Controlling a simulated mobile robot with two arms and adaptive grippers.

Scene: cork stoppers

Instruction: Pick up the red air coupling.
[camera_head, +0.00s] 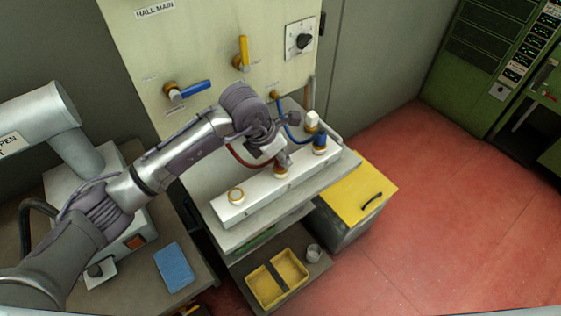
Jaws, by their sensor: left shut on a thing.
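My left gripper (282,157) reaches in from the left, above the middle port of the white block (262,190). It is shut on the red air coupling, which the gripper almost wholly hides. The red hose (240,158) curves from behind my arm to the gripper. I cannot tell whether the coupling touches the middle brass port (281,172). My right gripper is not in view.
A blue coupling (320,142) with a blue hose stands at the block's right end. The left brass port (236,195) is bare. A panel with valve handles rises behind. A yellow tray (263,294) and yellow-topped cabinet (345,199) are near. Red floor at right is clear.

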